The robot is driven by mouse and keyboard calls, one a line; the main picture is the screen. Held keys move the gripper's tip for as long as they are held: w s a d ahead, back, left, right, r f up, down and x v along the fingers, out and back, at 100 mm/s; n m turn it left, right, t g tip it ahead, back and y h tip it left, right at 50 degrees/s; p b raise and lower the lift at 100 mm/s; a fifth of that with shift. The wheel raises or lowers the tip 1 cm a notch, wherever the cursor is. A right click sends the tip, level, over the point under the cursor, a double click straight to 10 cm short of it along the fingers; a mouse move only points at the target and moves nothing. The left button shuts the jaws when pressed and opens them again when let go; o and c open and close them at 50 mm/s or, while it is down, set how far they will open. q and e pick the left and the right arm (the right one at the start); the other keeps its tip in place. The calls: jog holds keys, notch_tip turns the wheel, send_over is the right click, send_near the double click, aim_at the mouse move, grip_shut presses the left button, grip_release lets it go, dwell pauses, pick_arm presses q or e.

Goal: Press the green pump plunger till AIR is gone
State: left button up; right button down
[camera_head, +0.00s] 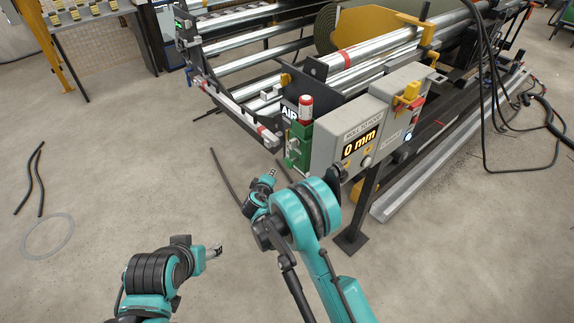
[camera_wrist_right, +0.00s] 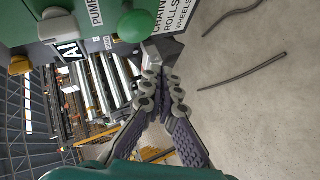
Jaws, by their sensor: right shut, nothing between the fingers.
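The green pump box (camera_head: 299,146) is fixed to the left side of the grey control cabinet. In the right wrist view, its round green plunger knob (camera_wrist_right: 133,26) stands out near a PUMP label. A lit AIR sign (camera_head: 289,112) shows beside the pump; it also shows in the wrist view (camera_wrist_right: 69,50). My right gripper (camera_head: 270,173) is below and left of the pump. In the wrist view its fingertips (camera_wrist_right: 160,78) are together and empty, apart from the knob. My left gripper (camera_head: 217,250) is low over bare floor; its finger gap is too small to judge.
The grey control cabinet (camera_head: 337,122) reads 0 mm and stands on a dark post. A roller machine (camera_head: 250,65) fills the back. Black cables (camera_head: 490,80) hang at right. Dark rods (camera_head: 32,180) and a thin ring (camera_head: 48,236) lie on the floor at left.

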aim_at(288, 164)
jog(key=shift+w+d, duration=0.6)
jog(key=shift+d, duration=0.15)
jog(key=shift+w+d, duration=0.55)
jog(key=shift+d, duration=0.2)
jog(key=shift+d, duration=0.1)
dwell(0.3)
jog(key=shift+w+d, duration=0.2)
jog(key=shift+d, duration=0.05)
jog(key=shift+w+d, duration=0.8)
jog(key=shift+d, duration=0.35)
dwell(1.4)
jog(key=shift+a, duration=0.1)
jog(key=shift+s+a, duration=1)
jog(key=shift+a, duration=0.3)
jog(key=shift+s+a, duration=0.75)
jog(key=shift+a, duration=0.3)
jog(key=shift+s+a, duration=0.75)
jog(key=shift+a, duration=0.3)
